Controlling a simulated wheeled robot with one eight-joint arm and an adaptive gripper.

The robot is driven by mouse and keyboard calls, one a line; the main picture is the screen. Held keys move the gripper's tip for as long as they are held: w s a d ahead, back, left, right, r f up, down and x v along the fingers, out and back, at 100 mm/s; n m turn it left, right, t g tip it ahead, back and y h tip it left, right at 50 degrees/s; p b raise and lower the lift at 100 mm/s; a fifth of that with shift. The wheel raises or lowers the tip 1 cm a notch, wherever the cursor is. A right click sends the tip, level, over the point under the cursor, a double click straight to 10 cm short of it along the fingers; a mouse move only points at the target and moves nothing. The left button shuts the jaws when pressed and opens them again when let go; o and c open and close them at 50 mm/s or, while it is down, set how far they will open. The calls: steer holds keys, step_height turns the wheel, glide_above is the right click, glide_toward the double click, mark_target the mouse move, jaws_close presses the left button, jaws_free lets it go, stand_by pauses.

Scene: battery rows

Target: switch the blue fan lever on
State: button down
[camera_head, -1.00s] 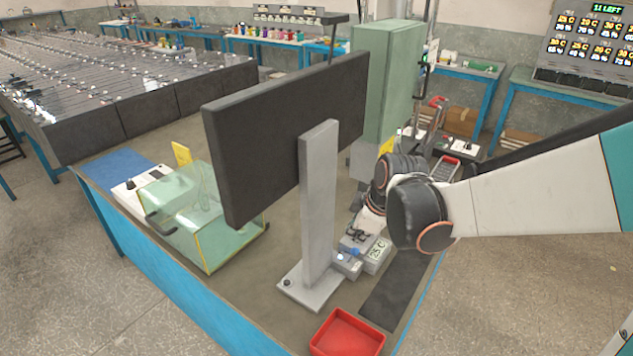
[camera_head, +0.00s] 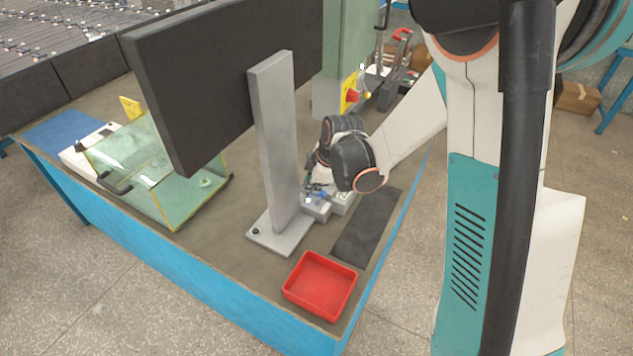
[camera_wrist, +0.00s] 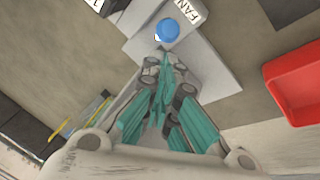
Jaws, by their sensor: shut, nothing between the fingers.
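The fan lever has a round blue knob (camera_wrist: 167,30) on a pale grey box (camera_wrist: 184,62) with a white label reading FAN (camera_wrist: 190,12). In the head view the blue knob (camera_head: 323,195) is small and partly hidden by my gripper (camera_head: 316,189). The grey box (camera_head: 318,208) stands on the bench, right of the monitor stand. In the wrist view my gripper (camera_wrist: 163,52) is shut and empty. Its fingertips are just below the knob in the picture, very near it; I cannot tell whether they touch. The lever's shaft is hidden under the knob.
The grey monitor stand (camera_head: 275,150) rises just left of my gripper. A red tray (camera_head: 320,287) lies at the bench's near corner, beside a dark mat (camera_head: 367,228). A glass case (camera_head: 160,172) stands at left. A red button on yellow (camera_head: 352,93) is behind.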

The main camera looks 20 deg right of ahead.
steer(key=shift+x, duration=0.85)
steer(key=shift+s, duration=0.1)
steer(key=shift+s+d+b, duration=0.45)
steer(key=shift+s+d, duration=0.35)
steer(key=shift+d, duration=0.1)
steer(key=shift+s, duration=0.1)
steer(key=shift+s+d, duration=0.5)
steer(key=shift+d, duration=0.05)
steer(key=shift+r, duration=0.1)
